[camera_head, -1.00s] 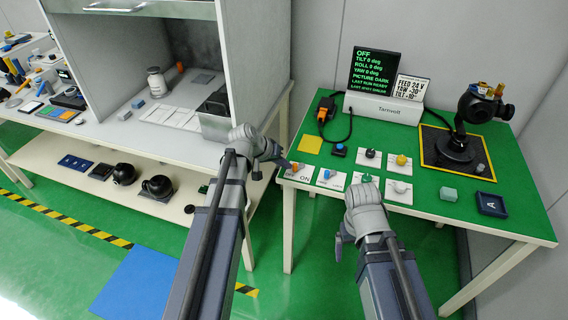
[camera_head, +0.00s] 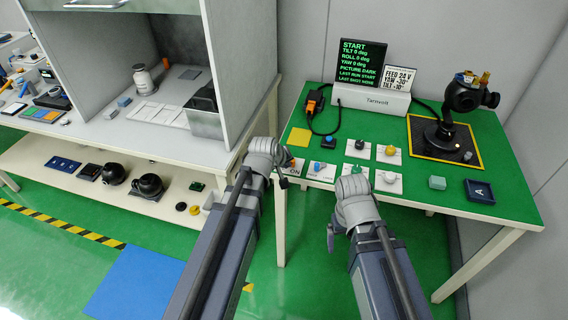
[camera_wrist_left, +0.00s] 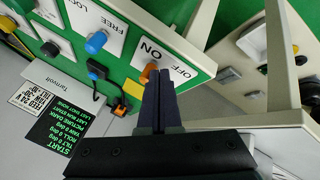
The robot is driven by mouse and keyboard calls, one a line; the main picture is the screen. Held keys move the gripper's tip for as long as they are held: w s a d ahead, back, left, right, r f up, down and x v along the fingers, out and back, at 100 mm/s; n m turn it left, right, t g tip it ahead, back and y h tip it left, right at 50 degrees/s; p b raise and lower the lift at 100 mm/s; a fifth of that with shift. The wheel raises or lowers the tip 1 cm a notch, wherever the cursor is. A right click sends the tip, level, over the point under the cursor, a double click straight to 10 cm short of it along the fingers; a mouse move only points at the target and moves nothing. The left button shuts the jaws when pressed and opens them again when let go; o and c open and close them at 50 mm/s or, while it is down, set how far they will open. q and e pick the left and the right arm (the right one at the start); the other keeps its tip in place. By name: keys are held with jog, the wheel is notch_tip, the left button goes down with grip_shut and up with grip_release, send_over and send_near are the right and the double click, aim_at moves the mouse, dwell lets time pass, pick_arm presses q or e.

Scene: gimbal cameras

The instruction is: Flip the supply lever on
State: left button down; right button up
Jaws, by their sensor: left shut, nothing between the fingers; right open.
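The supply lever is an orange knob (camera_head: 292,162) on a white OFF/ON plate at the green table's front left corner. In the left wrist view the orange lever (camera_wrist_left: 149,73) stands toward the ON side of its plate (camera_wrist_left: 165,58). My left gripper (camera_head: 284,180) is shut and empty. Its fingertips (camera_wrist_left: 160,74) are right beside the lever; I cannot tell whether they touch it. My right gripper (camera_head: 331,236) is open at the table's front edge, partly hidden by its own wrist. The display (camera_head: 361,63) reads START and PICTURE DARK.
A blue knob (camera_head: 317,166) is close beside the lever, with several other knobs further right. A white Tarnvolt box (camera_head: 372,100) and a gimbal camera (camera_head: 462,98) stand behind. A grey cabinet (camera_head: 228,60) rises to the left.

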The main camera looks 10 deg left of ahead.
pick_arm(q)
jog(key=shift+w+a, duration=0.1)
jog(key=shift+w+a, duration=0.4)
jog(key=shift+w, duration=0.15)
jog(key=shift+s, duration=0.1)
